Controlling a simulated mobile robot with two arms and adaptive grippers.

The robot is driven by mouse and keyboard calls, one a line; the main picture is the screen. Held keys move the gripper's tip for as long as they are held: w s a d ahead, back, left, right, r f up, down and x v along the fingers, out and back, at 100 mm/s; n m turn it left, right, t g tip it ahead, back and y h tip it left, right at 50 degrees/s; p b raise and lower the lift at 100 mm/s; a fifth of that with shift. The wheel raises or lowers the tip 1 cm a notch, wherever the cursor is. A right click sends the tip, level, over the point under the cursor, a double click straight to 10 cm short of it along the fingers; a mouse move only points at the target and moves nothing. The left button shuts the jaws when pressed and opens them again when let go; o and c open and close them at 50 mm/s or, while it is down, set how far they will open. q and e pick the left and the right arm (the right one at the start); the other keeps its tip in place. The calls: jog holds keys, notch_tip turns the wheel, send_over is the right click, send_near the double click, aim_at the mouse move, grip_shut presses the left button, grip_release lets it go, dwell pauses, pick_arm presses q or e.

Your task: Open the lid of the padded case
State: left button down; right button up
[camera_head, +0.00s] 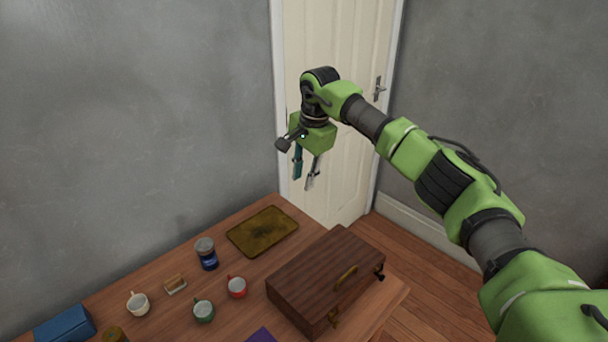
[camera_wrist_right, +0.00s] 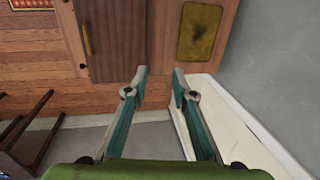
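The padded case (camera_head: 318,270) is a closed brown box on the right part of the wooden table, its lid down. My right gripper (camera_head: 305,184) is open and empty, high above the table's far end, apart from the case. Its two fingers (camera_wrist_right: 159,74) are spread in the wrist view. My left gripper is in neither view.
A dark yellow tray (camera_head: 262,231) lies behind the case. A blue jar (camera_head: 206,254), red mug (camera_head: 237,287), green mug (camera_head: 204,311), cream mug (camera_head: 138,304) and blue box (camera_head: 65,325) stand to the left. A white door (camera_head: 335,120) and grey wall are behind.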

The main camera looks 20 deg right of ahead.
notch_tip(320, 180, up, 12)
jog(key=s, duration=0.2)
jog(key=shift+d, duration=0.4)
jog(key=shift+f, duration=0.15)
